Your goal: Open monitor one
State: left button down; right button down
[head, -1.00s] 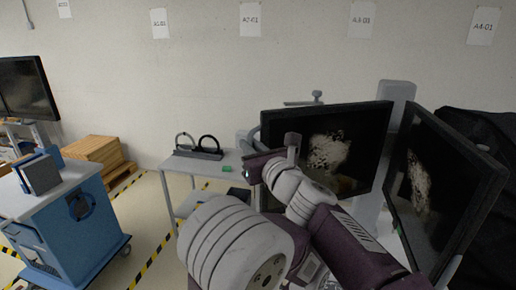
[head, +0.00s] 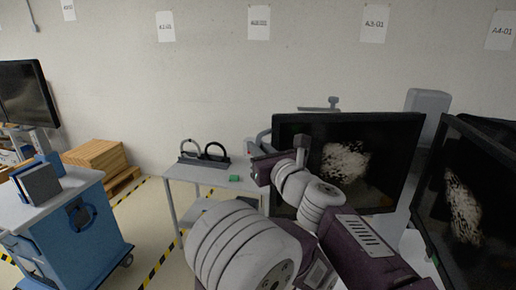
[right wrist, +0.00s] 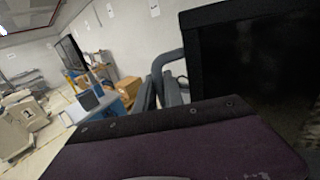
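A dark monitor (head: 390,125) with a pale mottled patch on its screen stands behind my right arm in the head view. A second dark monitor (head: 465,145) is angled at the right edge. I cannot tell which one is monitor one. My right gripper (head: 259,168) is at the left edge of the first monitor, and my arm hides part of its screen. Its fingers are not clear. A grey handle (right wrist: 164,72) shows beside the dark monitor (right wrist: 240,60) in the right wrist view, just beyond my purple wrist casing. Contact cannot be told. My left gripper is not in view.
A grey cart (head: 212,174) with two ring-shaped items (head: 204,153) and a green object (head: 234,178) stands left of the monitor. A blue cart (head: 75,235) is at the left, with wooden pallets (head: 95,158) behind it. Open floor lies between the carts.

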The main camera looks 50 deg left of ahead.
jog(key=c, duration=1.7)
grip_release()
jog(key=shift+c, duration=0.2)
jog(key=shift+d, duration=0.15)
jog(key=b+v, duration=0.5)
jog(key=v, duration=0.4)
jog(key=shift+b, duration=0.4)
jog(key=shift+s, duration=0.1)
